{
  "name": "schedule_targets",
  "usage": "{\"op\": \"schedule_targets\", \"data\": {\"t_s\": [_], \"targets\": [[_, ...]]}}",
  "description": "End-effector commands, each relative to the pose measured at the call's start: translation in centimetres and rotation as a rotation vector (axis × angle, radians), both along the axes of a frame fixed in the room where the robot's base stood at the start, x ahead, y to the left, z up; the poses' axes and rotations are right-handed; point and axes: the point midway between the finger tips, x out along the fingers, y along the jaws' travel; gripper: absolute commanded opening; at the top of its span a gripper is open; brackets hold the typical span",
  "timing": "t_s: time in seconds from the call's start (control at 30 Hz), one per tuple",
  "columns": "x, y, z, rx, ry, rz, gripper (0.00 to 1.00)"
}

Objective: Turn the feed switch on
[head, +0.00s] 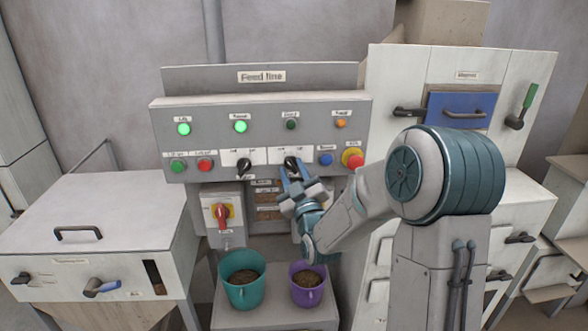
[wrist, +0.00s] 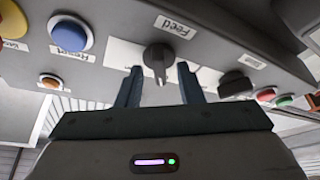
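The feed switch is a black rotary knob on a white plate labelled "Feed" in the wrist view (wrist: 158,58). In the head view the knob (head: 291,162) sits on the lower row of the grey "Feed line" panel (head: 265,140). In the wrist view its handle is between the two fingers of my gripper (wrist: 160,78), with gaps visible on both sides. My gripper is open and just in front of the panel; it also shows in the head view (head: 294,177). The lamp above the knob (head: 291,124) is dark green and looks unlit. I cannot tell the knob's exact setting.
A second black knob (head: 244,165) is left of the feed switch. A blue button (head: 326,159) and a red emergency stop on yellow (head: 353,158) are to its right. Below are a red-handled switch (head: 222,212), a teal bucket (head: 242,290) and a purple bucket (head: 308,294).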

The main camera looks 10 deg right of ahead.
Motion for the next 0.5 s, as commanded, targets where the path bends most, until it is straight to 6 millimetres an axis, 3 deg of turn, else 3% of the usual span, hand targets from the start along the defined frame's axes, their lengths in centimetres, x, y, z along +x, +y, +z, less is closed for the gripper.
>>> {"op": "schedule_targets", "data": {"t_s": [0.23,0.27,0.37,0.5], "targets": [[0.09,0.02,0.0,0.0,0.0,0.0,0.34],[0.09,0.02,0.0,0.0,0.0,0.0,0.31],[0.08,0.01,0.01,0.0,0.0,0.0,0.03],[0.08,0.01,-0.01,0.0,0.0,0.0,0.0]]}}
